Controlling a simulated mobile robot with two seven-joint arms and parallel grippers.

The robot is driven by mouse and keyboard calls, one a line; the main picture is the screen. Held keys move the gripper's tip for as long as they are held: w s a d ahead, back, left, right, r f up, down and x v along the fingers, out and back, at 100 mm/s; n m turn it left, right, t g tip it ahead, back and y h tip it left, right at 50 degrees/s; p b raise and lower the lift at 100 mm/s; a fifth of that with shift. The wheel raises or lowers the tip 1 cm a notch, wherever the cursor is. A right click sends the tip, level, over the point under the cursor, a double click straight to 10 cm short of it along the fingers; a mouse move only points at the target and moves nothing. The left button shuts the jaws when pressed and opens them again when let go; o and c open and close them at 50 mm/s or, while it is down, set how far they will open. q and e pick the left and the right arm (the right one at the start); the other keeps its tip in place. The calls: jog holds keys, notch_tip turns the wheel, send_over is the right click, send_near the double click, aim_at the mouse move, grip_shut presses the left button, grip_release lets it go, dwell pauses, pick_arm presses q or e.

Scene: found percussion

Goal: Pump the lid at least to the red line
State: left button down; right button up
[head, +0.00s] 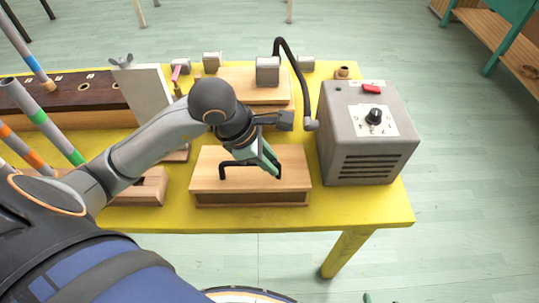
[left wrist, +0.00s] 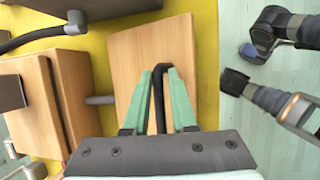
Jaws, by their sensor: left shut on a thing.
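The lid (head: 212,184) is the pale wooden top of a low box at the front of the yellow table. It has a black bar handle (head: 223,171). A darker band shows below its front edge; I cannot make out a red line. My left gripper (head: 274,168) has green fingers and is shut on the right part of the handle. In the left wrist view the handle (left wrist: 162,68) runs between the fingers, above the lid (left wrist: 128,55). Only small green tips, perhaps of my right gripper, show at the head view's bottom edge.
A grey box with a knob and red switch (head: 372,88) stands close right of the lid's box. A black hose (head: 290,52) arches behind. Wooden blocks and a pale upright panel (head: 150,95) stand at the left and back. Coloured-banded tubes (head: 45,122) lean at far left.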

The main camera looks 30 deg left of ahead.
aim_at(273, 182)
pick_arm(q)
jog(key=shift+s+f, duration=0.1)
jog(key=shift+f, duration=0.05)
jog(key=shift+s+d+f+b, duration=0.25)
jog(key=shift+s+f+b, duration=0.15)
jog(key=shift+f+b, duration=0.25)
jog(key=shift+d, duration=0.1)
jog(key=shift+s, duration=0.1)
jog(key=shift+s+d+f+b, duration=0.15)
jog(key=shift+s+f+b, duration=0.05)
jog(key=shift+f+b, duration=0.25)
jog(key=shift+s+d+f+b, duration=0.1)
jog(key=shift+s+f+b, duration=0.1)
jog(key=shift+f+b, duration=0.2)
jog(key=shift+r, duration=0.1)
